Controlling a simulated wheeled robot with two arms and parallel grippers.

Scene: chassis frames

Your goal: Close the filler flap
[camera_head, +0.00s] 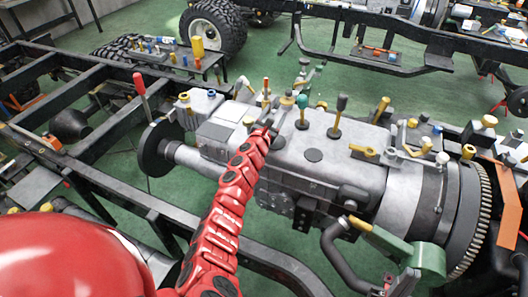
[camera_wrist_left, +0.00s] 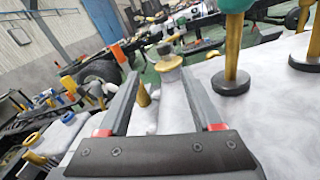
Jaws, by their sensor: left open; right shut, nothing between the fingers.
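My left gripper (camera_head: 270,127) reaches over the grey gearbox housing (camera_head: 322,150) on its red arm. In the left wrist view its two grey fingers (camera_wrist_left: 158,78) are apart, with nothing held between them. A short yellow neck with a dark top (camera_wrist_left: 167,56) stands just beyond the fingertips, beside a pointed yellow pin (camera_wrist_left: 144,95). This capped neck may be the filler; I cannot clearly tell the flap or how far it is open. My right gripper (camera_head: 388,284) shows partly at the bottom edge, below the green bracket, shut and empty.
A green-topped knob (camera_head: 302,110) and a dark-topped knob (camera_head: 338,115) stand upright on the housing. A red-handled lever (camera_head: 140,88) rises at the left. Black frame rails (camera_head: 90,130) run around the housing. A toothed flywheel (camera_head: 477,220) is at the right.

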